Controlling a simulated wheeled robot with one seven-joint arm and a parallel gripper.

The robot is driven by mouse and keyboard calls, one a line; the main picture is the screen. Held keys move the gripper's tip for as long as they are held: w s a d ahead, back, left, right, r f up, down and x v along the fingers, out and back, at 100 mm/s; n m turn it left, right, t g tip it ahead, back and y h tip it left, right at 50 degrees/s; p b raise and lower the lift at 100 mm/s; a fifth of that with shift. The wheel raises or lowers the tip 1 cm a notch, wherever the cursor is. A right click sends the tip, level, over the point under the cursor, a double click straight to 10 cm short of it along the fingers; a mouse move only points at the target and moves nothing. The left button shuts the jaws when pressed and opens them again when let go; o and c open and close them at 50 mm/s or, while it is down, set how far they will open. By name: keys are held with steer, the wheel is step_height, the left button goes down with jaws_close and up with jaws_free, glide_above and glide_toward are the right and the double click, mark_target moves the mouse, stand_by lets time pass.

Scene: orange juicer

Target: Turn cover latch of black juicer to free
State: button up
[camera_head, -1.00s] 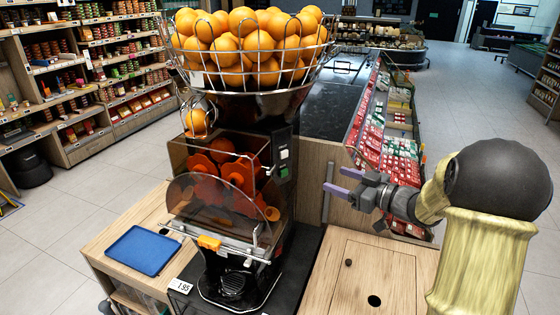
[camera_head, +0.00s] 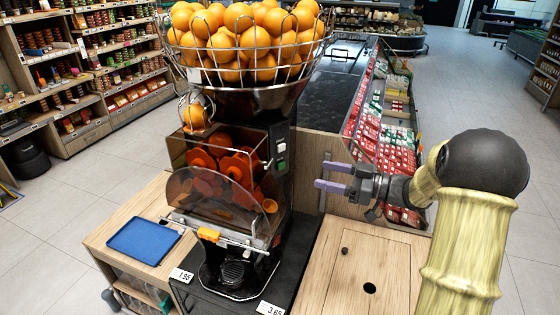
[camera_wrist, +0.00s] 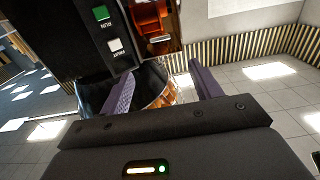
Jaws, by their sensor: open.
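The black juicer (camera_head: 281,190) stands on the counter, with a wire basket of oranges on top and a clear curved cover (camera_head: 215,200) over its front. Orange-red squeezing parts show behind the cover. An orange piece (camera_head: 208,234) sits on a metal bar at the cover's lower edge; I cannot tell if this is the latch. My gripper (camera_head: 325,175) is open and empty, to the right of the juicer and apart from it, with its purple fingers pointing left. In the wrist view my gripper (camera_wrist: 163,88) faces the juicer's black side panel (camera_wrist: 70,40), which has a green and a white button.
A blue tray (camera_head: 145,240) lies on the wooden counter at left. A wooden counter top (camera_head: 335,270) with two holes is at right. A produce display (camera_head: 385,140) is behind my arm.

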mark_target(271, 163)
steer(key=p+x, duration=0.4)
steer(key=x, duration=0.9)
steer(key=shift+r+p, duration=0.15)
steer(key=shift+p, duration=0.25)
steer(key=shift+w+a, duration=0.15)
steer(key=shift+a, duration=0.3)
steer(key=shift+c, duration=0.2)
steer(key=c, duration=0.9)
